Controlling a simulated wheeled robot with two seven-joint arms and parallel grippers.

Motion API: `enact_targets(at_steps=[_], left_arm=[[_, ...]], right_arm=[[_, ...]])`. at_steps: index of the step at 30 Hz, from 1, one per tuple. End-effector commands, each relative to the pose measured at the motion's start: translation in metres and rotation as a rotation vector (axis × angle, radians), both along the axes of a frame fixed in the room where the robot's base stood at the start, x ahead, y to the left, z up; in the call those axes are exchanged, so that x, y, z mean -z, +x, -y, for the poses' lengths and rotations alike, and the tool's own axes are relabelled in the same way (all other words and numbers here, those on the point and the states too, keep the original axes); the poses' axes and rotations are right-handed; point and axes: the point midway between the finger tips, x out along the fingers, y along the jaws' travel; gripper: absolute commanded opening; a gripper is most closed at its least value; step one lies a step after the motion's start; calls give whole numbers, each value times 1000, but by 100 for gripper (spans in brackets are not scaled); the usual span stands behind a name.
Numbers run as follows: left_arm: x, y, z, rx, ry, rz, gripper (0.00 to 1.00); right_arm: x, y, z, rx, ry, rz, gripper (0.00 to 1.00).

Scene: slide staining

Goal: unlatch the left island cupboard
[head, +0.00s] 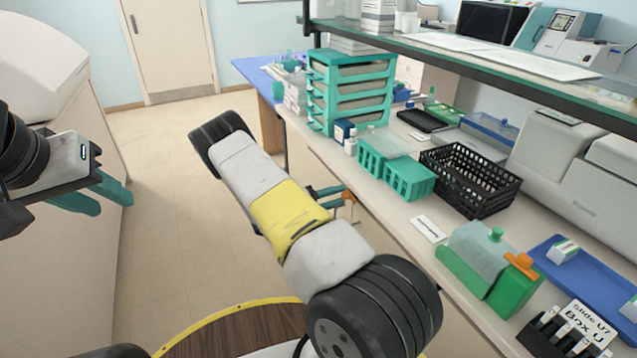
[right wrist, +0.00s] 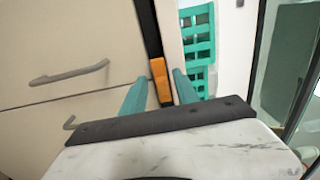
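An orange latch (right wrist: 160,80) sits on a dark strip beside pale cupboard fronts (right wrist: 60,50) in the right wrist view. It also shows in the head view (head: 349,197) at the bench's front side. My right gripper (right wrist: 160,86) has its two teal fingers apart, one on each side of the latch. I cannot tell whether either finger touches it. In the head view the right gripper (head: 332,193) is partly hidden by my own arm. My left gripper (head: 114,203) is open and empty at the far left, away from the bench.
A bar handle (right wrist: 69,74) is on the cupboard front left of the latch. The bench top carries a teal drawer rack (head: 350,90), teal baskets (head: 408,178), a black basket (head: 470,180) and a green staining box (head: 488,265). The floor (head: 165,220) left of my right arm is clear.

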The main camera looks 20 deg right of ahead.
Motion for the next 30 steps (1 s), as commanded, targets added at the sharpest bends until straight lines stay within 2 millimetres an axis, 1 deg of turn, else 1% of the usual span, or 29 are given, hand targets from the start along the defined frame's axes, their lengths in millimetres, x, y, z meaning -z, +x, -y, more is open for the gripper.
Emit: enact_targets(at_steps=[9, 13, 18, 28, 30], left_arm=[[0, 0, 0, 0, 0, 0, 36], [0, 0, 0, 0, 0, 0, 36], [0, 0, 0, 0, 0, 0, 36], [0, 0, 0, 0, 0, 0, 36], [0, 0, 0, 0, 0, 0, 36]], right_arm=[[1, -4, -53, -3, 2, 0, 36], [1, -5, -67, -3, 1, -1, 36], [1, -6, -72, -1, 2, -2, 36], [1, -5, -72, -1, 2, 0, 36], [-2, -6, -71, 8, 13, 15, 36]])
